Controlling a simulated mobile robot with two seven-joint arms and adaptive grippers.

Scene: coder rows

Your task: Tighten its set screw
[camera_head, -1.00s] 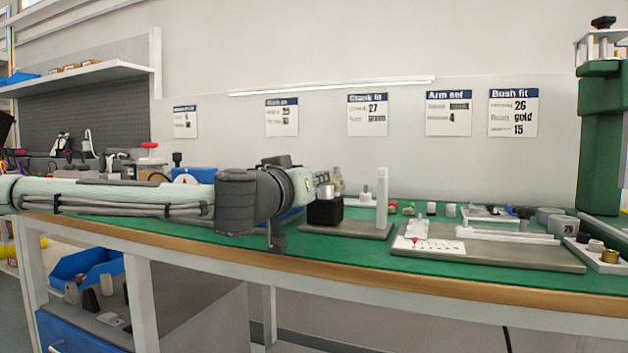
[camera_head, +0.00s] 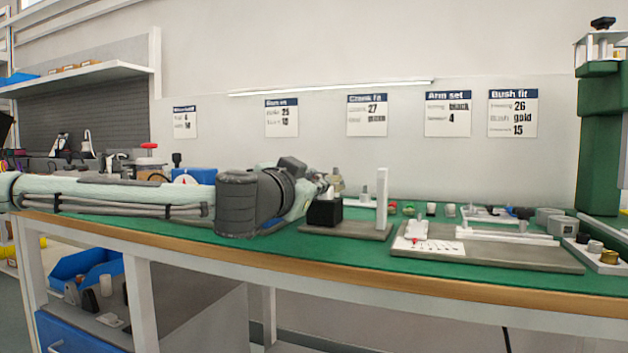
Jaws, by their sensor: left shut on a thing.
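My left gripper (camera_head: 322,194) is at the end of the arm that reaches in from the left. It is shut at the top of a small black block (camera_head: 324,212), mostly hidden by my own wrist, so what lies between its fingers is not clear. The black block stands on a grey base plate (camera_head: 345,230) beside a white upright post (camera_head: 382,199). No set screw can be made out at this size. My right gripper is not in view.
A grey board (camera_head: 500,257) with a white card (camera_head: 428,245) and white rails lies to the right. Small coloured parts (camera_head: 409,209) stand behind it. A green press column (camera_head: 600,150) rises at the far right. The bench's wooden front edge (camera_head: 400,280) is clear.

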